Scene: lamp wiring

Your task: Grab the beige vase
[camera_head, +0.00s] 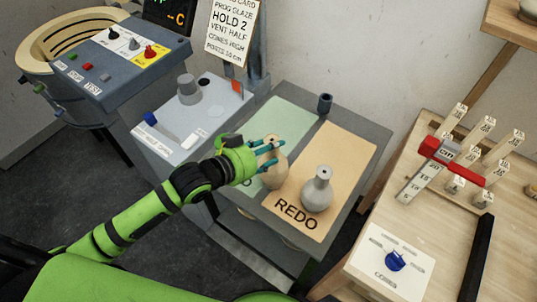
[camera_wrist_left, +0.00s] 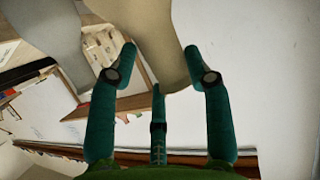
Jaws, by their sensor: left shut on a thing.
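The beige vase (camera_head: 271,174) is at the border between the green field and the orange REDO field of the grey table. My left gripper (camera_head: 268,152) is shut on the beige vase, with its teal fingers around the upper part. In the left wrist view the vase (camera_wrist_left: 152,35) shows between the fingers of the gripper (camera_wrist_left: 160,80). The gripper hides part of the vase, and I cannot tell whether its base touches the table. My right gripper is in neither view.
A grey vase (camera_head: 318,191) stands upright on the REDO field (camera_head: 345,155), close right of the beige vase. A dark small cylinder (camera_head: 324,103) stands at the table's back edge. A wooden bench (camera_head: 440,245) with cones and a red-jawed gauge is at right. A kiln (camera_head: 60,45) is at left.

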